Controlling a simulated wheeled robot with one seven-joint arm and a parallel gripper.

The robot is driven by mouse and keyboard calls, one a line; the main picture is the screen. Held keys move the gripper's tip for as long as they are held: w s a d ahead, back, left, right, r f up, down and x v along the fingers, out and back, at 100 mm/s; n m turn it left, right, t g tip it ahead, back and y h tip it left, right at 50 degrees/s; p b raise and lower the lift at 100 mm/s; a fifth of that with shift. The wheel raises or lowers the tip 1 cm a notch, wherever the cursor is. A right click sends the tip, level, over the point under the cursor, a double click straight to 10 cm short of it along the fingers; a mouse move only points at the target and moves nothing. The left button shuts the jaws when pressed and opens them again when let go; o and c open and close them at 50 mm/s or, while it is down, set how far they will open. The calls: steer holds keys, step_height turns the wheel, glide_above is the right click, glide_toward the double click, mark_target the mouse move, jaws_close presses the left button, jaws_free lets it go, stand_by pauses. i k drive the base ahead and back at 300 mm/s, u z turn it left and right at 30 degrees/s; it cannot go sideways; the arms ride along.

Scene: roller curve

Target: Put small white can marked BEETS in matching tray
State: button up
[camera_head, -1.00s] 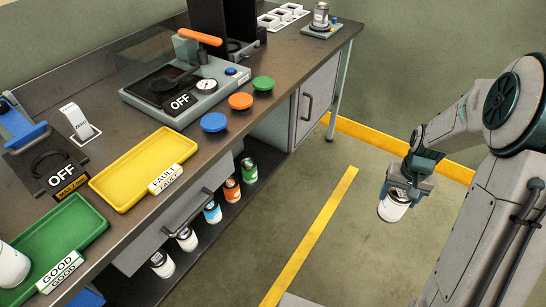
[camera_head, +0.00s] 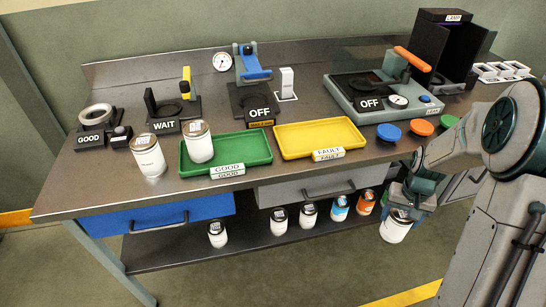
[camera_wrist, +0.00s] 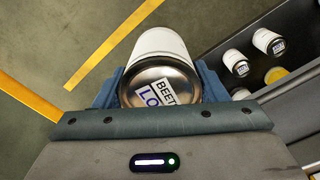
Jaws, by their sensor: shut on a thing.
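My gripper (camera_head: 411,199) is shut on a small white can (camera_head: 396,228) and holds it in front of the bench, over the floor. In the wrist view the can (camera_wrist: 160,48) has a silver lid with a label reading "BEET" and "LO", partly cut off. On the bench, a green tray marked GOOD (camera_head: 258,149) has one white can (camera_head: 200,146) standing in it at its left end. The yellow tray marked FAULT (camera_head: 286,148) is empty, to the right of the green tray.
Another white can (camera_head: 148,158) stands on the bench left of the green tray. A WAIT stand (camera_head: 166,126), a GOOD stand (camera_head: 90,142) and a grey press marked OFF (camera_head: 375,116) stand behind. Several cans line the lower shelf (camera_head: 180,251). Blue, orange and green buttons lie right.

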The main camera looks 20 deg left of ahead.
mark_target(246, 148)
steer(key=u, duration=1.4)
